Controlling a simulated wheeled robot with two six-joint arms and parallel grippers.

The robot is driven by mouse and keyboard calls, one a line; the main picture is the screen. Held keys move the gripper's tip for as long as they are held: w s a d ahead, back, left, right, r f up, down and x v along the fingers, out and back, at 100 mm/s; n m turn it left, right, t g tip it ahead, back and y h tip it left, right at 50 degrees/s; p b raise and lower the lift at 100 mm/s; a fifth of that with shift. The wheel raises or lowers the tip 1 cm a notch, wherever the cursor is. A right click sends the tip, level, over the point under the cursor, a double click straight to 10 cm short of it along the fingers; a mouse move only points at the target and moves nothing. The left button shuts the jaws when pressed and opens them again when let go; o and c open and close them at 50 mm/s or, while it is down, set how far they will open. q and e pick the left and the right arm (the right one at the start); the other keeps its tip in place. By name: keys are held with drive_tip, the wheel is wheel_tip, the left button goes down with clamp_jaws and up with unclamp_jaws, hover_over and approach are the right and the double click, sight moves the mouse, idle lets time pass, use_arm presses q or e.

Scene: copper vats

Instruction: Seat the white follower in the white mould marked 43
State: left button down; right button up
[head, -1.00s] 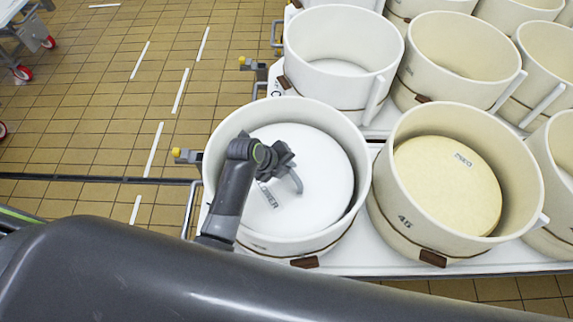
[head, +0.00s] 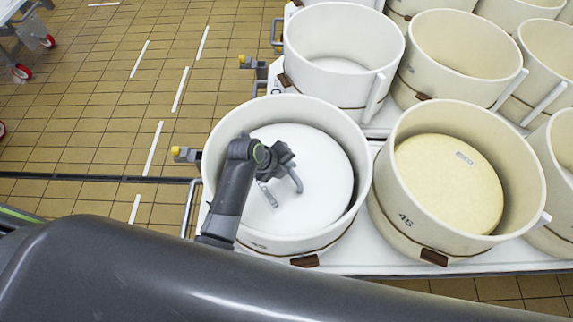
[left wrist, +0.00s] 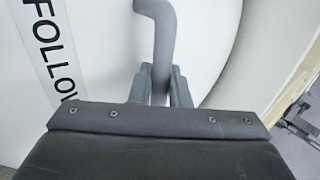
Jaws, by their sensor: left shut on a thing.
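The white follower (head: 325,165) is a round white disc with a bent grey handle (head: 296,180). It lies inside the white mould (head: 222,160), below the rim, with a gap to the wall showing. The mould's number is too small to read. My left gripper (head: 282,170) is over the follower and shut on its handle. The left wrist view shows the fingers (left wrist: 160,88) around the handle (left wrist: 164,35), beside a label (left wrist: 48,50) reading "FOLLOW". Whether the follower rests on the mould's bottom is hidden. My right gripper is out of view.
A cream mould marked 45 (head: 385,200) with a cream follower (head: 440,185) stands close at the right. An empty white mould (head: 300,75) stands behind. Several more cream moulds fill the right. Tiled floor (head: 110,110) is open at the left.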

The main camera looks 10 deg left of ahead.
use_arm(q)
drive_tip(key=shift+w+r, duration=0.1)
drive_tip(key=shift+r, duration=0.05)
drive_tip(key=c, duration=1.3)
unclamp_jaws()
drive_tip(key=shift+s+f, duration=0.2)
drive_tip(key=shift+f, duration=0.05)
drive_tip(key=v, duration=1.7)
drive_tip(key=shift+r, duration=0.35)
